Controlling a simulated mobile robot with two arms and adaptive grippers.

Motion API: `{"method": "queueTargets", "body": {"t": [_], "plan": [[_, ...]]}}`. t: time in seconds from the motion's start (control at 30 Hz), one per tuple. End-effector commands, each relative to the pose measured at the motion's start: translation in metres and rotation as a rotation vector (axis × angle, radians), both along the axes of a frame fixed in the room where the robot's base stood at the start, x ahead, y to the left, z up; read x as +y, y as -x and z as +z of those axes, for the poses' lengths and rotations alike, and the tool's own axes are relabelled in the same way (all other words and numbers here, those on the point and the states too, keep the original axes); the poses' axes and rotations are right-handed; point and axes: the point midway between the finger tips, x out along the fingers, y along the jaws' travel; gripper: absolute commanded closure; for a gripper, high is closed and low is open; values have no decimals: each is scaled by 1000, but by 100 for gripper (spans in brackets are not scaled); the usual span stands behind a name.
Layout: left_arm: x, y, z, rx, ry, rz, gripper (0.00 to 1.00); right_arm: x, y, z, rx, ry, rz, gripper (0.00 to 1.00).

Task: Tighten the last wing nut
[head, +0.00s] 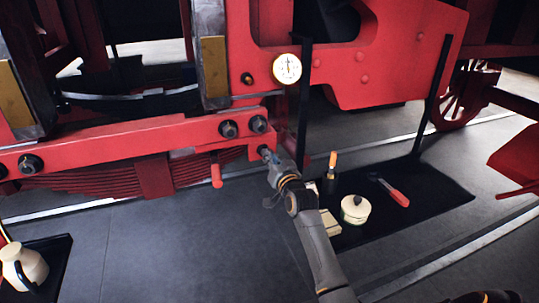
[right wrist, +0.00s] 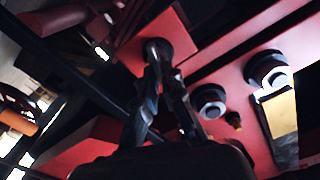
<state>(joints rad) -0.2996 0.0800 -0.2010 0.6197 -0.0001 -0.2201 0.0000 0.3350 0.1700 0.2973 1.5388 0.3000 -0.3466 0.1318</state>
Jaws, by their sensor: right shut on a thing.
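My right gripper (head: 268,155) reaches up from the bottom of the head view to the right end of the red beam (head: 130,143). It is shut on a small dark wing nut (right wrist: 155,47) at a red end plate. In the right wrist view the fingertips of the right gripper (right wrist: 160,66) close around the nut, which they partly hide. The nut's wings cannot be made out. My left gripper is not in view.
A round white gauge (head: 287,68) sits above the grip. Large dark nuts (head: 229,129) line the beam, and a red handle (head: 216,172) hangs below.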

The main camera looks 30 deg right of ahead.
Motion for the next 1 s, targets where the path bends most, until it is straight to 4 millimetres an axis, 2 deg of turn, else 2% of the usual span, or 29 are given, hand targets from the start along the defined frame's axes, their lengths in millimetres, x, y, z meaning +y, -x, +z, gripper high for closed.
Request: {"method": "queueTargets", "body": {"t": [1.0], "plan": [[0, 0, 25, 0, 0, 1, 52, -6, 2, -7, -221, -924, -1, 100]]}}
